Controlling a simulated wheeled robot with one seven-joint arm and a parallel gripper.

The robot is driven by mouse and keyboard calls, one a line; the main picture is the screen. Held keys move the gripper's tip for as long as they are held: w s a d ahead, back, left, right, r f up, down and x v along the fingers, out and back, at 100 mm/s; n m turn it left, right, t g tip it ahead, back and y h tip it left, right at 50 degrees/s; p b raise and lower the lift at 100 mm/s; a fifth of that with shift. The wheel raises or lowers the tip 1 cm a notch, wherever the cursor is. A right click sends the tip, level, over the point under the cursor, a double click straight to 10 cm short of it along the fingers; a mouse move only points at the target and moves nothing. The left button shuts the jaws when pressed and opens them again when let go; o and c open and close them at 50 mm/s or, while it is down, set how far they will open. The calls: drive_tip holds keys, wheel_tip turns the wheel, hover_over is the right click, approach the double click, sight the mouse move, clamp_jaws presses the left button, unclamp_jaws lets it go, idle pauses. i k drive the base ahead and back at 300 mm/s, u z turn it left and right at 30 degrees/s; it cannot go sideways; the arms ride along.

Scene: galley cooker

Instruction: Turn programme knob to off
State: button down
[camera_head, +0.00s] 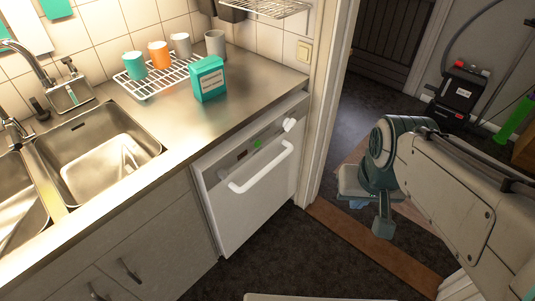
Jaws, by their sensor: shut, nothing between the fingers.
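The white dishwasher (250,205) is built in under the steel counter, its door closed. A small white knob (289,125) sits at the right end of its control panel. Its pointer setting is too small to read. A green light (257,144) shows on the panel left of the knob. My gripper (383,230) is shut and empty, hanging low to the right of the dishwasher, past the door frame, well apart from the knob.
A curved white door handle (262,172) sticks out below the panel. A teal box (208,78) and a rack (150,83) with several cups stand on the counter. A white door frame (327,100) rises right of the dishwasher. The dark floor in front is clear.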

sight(289, 124)
drive_tip(key=k, duration=0.4)
drive_tip(key=u, duration=0.75)
drive_tip(key=i, duration=1.35)
drive_tip(key=z, duration=0.9)
